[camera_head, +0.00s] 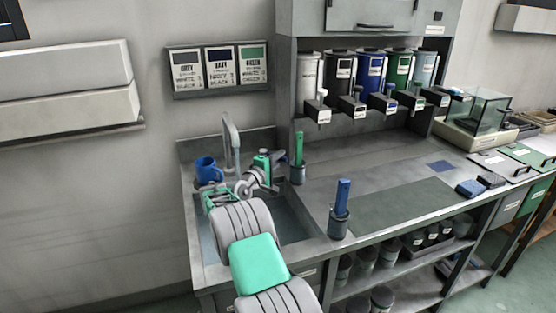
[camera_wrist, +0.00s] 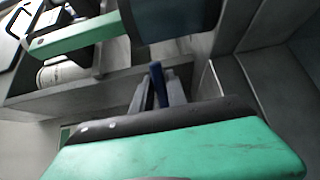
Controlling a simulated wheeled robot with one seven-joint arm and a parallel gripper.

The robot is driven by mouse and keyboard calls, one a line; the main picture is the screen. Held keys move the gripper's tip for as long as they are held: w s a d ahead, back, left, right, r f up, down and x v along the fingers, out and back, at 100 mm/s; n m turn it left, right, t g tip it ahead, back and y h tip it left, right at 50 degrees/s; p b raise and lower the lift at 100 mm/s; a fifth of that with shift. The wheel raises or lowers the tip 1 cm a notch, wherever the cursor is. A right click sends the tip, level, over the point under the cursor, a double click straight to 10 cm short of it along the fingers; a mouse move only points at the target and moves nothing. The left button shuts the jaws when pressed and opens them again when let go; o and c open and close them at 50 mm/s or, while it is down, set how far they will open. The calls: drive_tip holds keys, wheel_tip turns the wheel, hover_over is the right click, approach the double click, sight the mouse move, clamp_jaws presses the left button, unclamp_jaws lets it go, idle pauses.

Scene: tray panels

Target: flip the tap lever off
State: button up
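A grey gooseneck tap (camera_head: 230,145) stands at the back of the sink (camera_head: 290,222), left of my arm's end. I cannot make out its lever for certain in the head view. My gripper (camera_head: 262,162) is over the sink area, just right of the tap, partly hidden by my own wrist. In the wrist view, a thin dark-blue upright piece (camera_wrist: 157,82) shows between grey parts, beyond a large green and black part of mine. I cannot tell whether it is the lever. Whether the fingers are open or shut is unclear.
A blue mug (camera_head: 207,170) stands left of the tap. A pot with a green-handled tool (camera_head: 298,150) is close on the right, and a blue-handled one (camera_head: 343,195) stands nearer the front. The green worktop mat (camera_head: 395,210) is clear. Dispensers (camera_head: 342,75) hang behind.

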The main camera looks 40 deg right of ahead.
drive_tip(key=o, duration=0.3)
drive_tip(key=shift+o, duration=0.2)
drive_tip(key=v, duration=0.8)
